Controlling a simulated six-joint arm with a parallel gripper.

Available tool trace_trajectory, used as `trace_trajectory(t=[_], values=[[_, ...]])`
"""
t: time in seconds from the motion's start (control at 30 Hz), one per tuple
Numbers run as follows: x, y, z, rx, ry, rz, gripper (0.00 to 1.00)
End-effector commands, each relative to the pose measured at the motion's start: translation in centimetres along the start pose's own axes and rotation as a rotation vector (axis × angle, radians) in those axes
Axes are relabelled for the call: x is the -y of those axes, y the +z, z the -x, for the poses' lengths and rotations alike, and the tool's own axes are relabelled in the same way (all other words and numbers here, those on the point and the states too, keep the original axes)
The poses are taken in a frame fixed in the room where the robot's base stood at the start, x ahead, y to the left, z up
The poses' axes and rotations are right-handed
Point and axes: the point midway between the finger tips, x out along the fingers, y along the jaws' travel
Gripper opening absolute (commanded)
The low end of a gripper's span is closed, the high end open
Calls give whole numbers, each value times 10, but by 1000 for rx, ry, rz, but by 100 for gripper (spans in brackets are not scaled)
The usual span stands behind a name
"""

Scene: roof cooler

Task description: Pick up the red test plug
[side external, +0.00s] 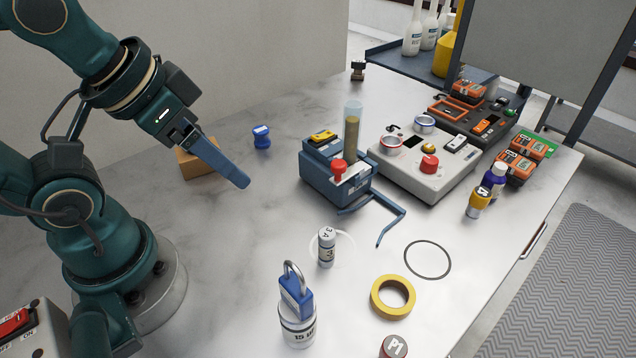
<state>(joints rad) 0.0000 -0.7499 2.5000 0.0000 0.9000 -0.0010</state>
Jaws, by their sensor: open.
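A small red knob-shaped piece (338,168), which looks like the red test plug, sits at the front of the blue box-shaped device (325,182) in the middle of the table. Its lower end is hidden, so I cannot tell how it is seated. My gripper (241,181) is left of the device and apart from it, with its blue fingers slanting down to the right. The fingers overlap from this side; they are open, and nothing shows between them.
A clear tube (353,122) stands behind the plug. A bent blue rod (392,216) sticks out in front of the device. A blue plug-like piece (261,137) and a tan block (197,160) are near my gripper. A grey control box (410,178) stands right.

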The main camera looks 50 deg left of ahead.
Motion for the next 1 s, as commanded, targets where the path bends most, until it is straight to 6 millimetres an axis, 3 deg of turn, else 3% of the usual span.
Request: trace_trajectory(t=[0.13,0.23,0.67,0.87,1.0], values=[[-8,0,3,13,38,69,72],[-26,-4,9,43,119,168,72],[-141,-32,18,599,524,650,72],[-188,-48,6,910,611,868,72],[-217,-54,-14,1109,621,1013,72]])
